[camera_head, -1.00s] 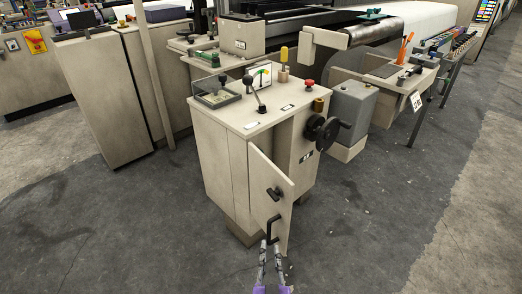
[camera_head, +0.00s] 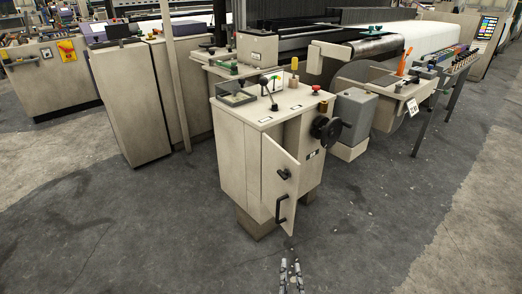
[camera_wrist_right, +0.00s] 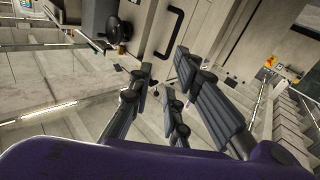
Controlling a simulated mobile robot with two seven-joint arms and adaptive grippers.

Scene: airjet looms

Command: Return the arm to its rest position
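My right gripper (camera_head: 291,274) is at the bottom edge of the head view, low in front of the beige control cabinet (camera_head: 240,150). Its fingers stand apart with nothing between them. In the right wrist view, the fingers (camera_wrist_right: 172,95) are also spread and empty. The cabinet door (camera_head: 279,182) stands ajar. Its black bar handle (camera_head: 280,207) is above and clear of my right fingertips in the head view. The handle also shows at the top of the wrist view (camera_wrist_right: 178,32), apart from the fingers. My left gripper is not in view.
A black handwheel (camera_head: 326,128) sticks out from the cabinet's right side. A grey box (camera_head: 358,113) and the loom's side table (camera_head: 385,90) stand behind it. A tall beige cabinet (camera_head: 130,105) stands at the left. Grey floor (camera_head: 390,220) is open in front and at the right.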

